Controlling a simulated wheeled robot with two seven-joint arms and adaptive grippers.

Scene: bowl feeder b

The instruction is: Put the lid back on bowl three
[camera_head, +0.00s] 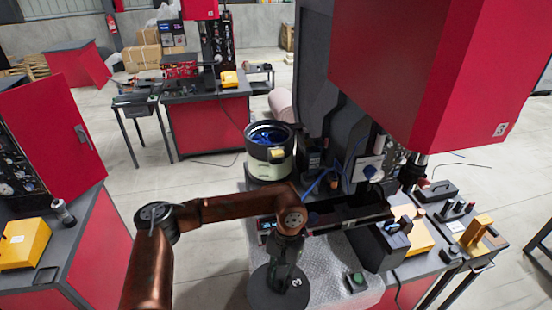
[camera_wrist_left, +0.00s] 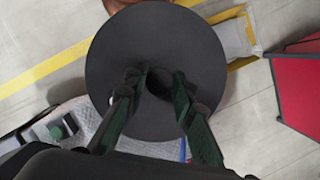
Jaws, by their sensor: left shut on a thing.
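The bowl (camera_head: 270,165) is a round, pale drum with a dark rim. It stands open at the back of the machine bench, with blue parts visible inside. My left gripper (camera_head: 283,279) is shut on the knob of a dark round lid (camera_head: 262,292), in front of the bowl and low in the head view. In the left wrist view the lid (camera_wrist_left: 120,50) is a flat dark disc, and the gripper (camera_wrist_left: 159,82) has a finger on each side of its central knob. The lid is apart from the bowl. My right gripper is not in view.
A large red machine housing (camera_head: 430,70) overhangs the bench on the right. A dark feeder track (camera_head: 345,212) and blue cables lie beside my arm. A yellow box (camera_head: 412,236) sits at right. A green button box (camera_head: 356,281) sits on the patterned bench plate (camera_head: 330,262).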

